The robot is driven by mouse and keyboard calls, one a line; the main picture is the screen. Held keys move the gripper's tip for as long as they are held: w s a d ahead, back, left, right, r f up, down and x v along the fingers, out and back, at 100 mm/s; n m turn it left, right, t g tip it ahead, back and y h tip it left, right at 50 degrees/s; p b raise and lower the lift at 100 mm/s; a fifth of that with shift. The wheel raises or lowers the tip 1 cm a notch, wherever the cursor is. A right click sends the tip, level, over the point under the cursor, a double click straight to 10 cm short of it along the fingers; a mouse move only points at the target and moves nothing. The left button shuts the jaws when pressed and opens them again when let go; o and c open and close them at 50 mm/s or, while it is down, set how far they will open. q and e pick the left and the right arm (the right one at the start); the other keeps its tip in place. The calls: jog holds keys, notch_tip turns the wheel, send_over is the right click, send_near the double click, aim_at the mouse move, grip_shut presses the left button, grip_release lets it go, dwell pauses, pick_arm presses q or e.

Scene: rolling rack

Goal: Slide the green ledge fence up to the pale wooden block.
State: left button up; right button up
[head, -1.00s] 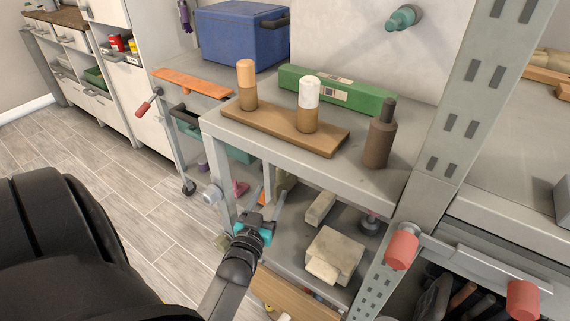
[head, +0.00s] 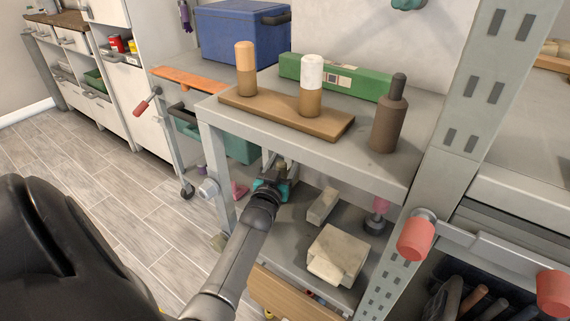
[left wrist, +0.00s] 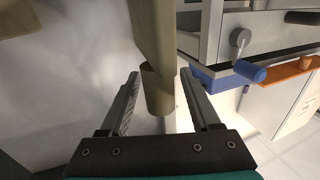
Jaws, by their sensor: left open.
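An olive-green bar with a rounded post (left wrist: 157,90), which looks like the ledge fence, shows in the left wrist view. My left gripper (left wrist: 160,74) is open, with one finger on each side of the post; I cannot tell whether they touch it. In the head view the left gripper (head: 284,167) reaches under the upper shelf, over the lower shelf's left end, and mostly hides the fence. A small pale block (head: 322,206) lies on the lower shelf right of the gripper. A larger pale block (head: 338,254) sits nearer the front. My right gripper is not in view.
The upper shelf (head: 300,146) overhangs the arm. It carries a wooden board (head: 285,114) with two capped cylinders, a brown bottle (head: 388,125) and a long green box (head: 365,92). A grey upright (head: 465,120) stands right. Lower shelf space is open between gripper and small block.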

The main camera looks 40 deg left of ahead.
pick_arm(q)
jog(key=shift+w+a, duration=0.15)
jog(key=shift+w, duration=0.15)
grip_shut()
dwell(0.5)
dwell(0.9)
